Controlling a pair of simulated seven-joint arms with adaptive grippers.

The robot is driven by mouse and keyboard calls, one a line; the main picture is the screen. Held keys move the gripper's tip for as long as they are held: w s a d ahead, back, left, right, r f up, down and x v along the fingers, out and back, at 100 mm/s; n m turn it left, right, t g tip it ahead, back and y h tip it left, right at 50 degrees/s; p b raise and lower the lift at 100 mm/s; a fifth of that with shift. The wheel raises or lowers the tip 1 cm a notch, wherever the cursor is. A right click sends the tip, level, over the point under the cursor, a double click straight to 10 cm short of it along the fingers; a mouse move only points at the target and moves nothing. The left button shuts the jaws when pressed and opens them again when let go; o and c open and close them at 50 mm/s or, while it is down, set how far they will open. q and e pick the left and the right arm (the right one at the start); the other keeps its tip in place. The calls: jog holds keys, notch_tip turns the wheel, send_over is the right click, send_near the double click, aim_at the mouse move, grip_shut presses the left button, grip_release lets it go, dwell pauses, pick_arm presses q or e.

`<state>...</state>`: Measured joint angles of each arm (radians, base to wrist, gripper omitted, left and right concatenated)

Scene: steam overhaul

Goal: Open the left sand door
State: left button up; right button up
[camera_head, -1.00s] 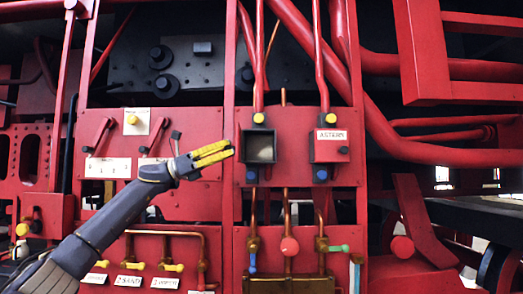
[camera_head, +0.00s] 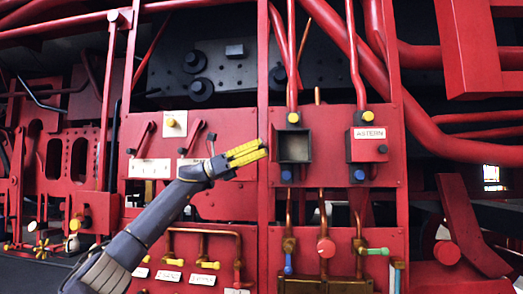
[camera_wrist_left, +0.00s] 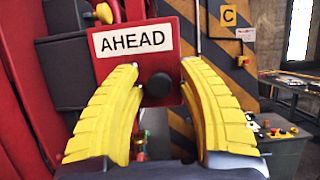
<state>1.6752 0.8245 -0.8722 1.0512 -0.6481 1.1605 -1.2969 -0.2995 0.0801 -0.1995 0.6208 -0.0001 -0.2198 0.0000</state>
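The left sand box (camera_head: 294,147) shows an open front and a dark hollow inside in the head view. Its door, labelled AHEAD (camera_wrist_left: 134,39), faces my left wrist camera and appears swung out to the left, nearly edge-on in the head view. A black knob (camera_wrist_left: 158,84) sits on the door's lower part. My left gripper (camera_head: 265,149) is just left of the box. In the left wrist view its yellow fingers (camera_wrist_left: 160,68) are apart, one on each side of the knob, with visible gaps. My right gripper is not in view.
The closed right box, labelled ASTERN (camera_head: 369,133), stands beside the left one. Copper pipes and valves (camera_head: 326,247) are below. Levers (camera_head: 143,138) are on the panel to the left. A striped pillar (camera_wrist_left: 222,60) stands beyond the door.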

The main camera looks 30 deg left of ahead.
pick_arm(q)
jog(key=shift+o, duration=0.5)
jog(key=shift+f, duration=0.1)
jog(key=shift+a+f, duration=0.1)
jog(key=shift+a, duration=0.15)
jog(key=v, duration=1.1)
jog(key=shift+a, duration=0.2)
jog(key=shift+s, duration=0.15)
